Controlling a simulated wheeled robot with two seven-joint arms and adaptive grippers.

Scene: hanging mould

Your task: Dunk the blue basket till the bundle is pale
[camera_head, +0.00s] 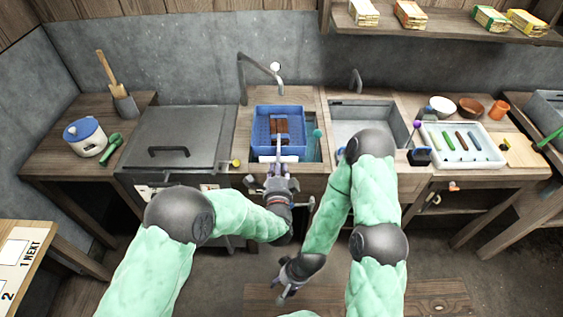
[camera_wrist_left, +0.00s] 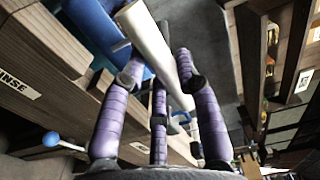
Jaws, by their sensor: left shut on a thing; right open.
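The blue basket (camera_head: 293,109) sits at the middle basin of the counter, its rim above the basin's edge. A dark brown bundle (camera_head: 280,125) lies inside it. A pale bar (camera_head: 265,159) runs along the basket's near side. My left gripper (camera_head: 279,165) is shut on this bar; in the left wrist view its purple fingers (camera_wrist_left: 155,70) close around the pale bar (camera_wrist_left: 147,32), with the blue basket (camera_wrist_left: 92,22) beyond. The contact is partly hidden by the fingers. My right gripper (camera_head: 289,284) is open and empty, low in front of the counter.
A tap (camera_head: 262,68) rises behind the basket. A closed grey lid (camera_head: 172,140) lies to the left and an open sink (camera_head: 362,117) to the right. A white tray (camera_head: 490,150) holds several coloured pieces farther right.

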